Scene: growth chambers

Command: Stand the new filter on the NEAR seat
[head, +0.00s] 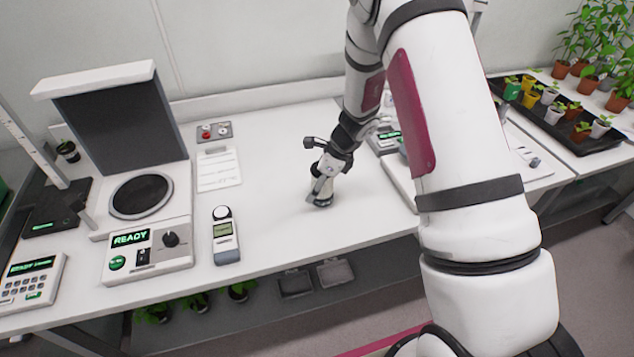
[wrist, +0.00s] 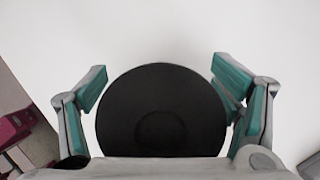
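A round black-topped thing (wrist: 160,108), perhaps the new filter, lies between the fingers in the wrist view. My gripper (wrist: 162,105) is open around it, with a teal-padded finger on each side. The left pad is just apart from the disc; the right pad is close to its edge, and contact is unclear. In the head view my gripper (head: 322,200) points down at the middle of the white bench, its tip low by the surface. The held-over thing is mostly hidden there. I cannot identify the NEAR seat; my arm hides part of the bench to the right.
A READY instrument (head: 150,255) with a round dark plate stands left. A handheld meter (head: 225,236) and a white sheet (head: 219,169) lie between it and my gripper. A plant tray (head: 583,146) is at the right. Bench around my gripper is clear.

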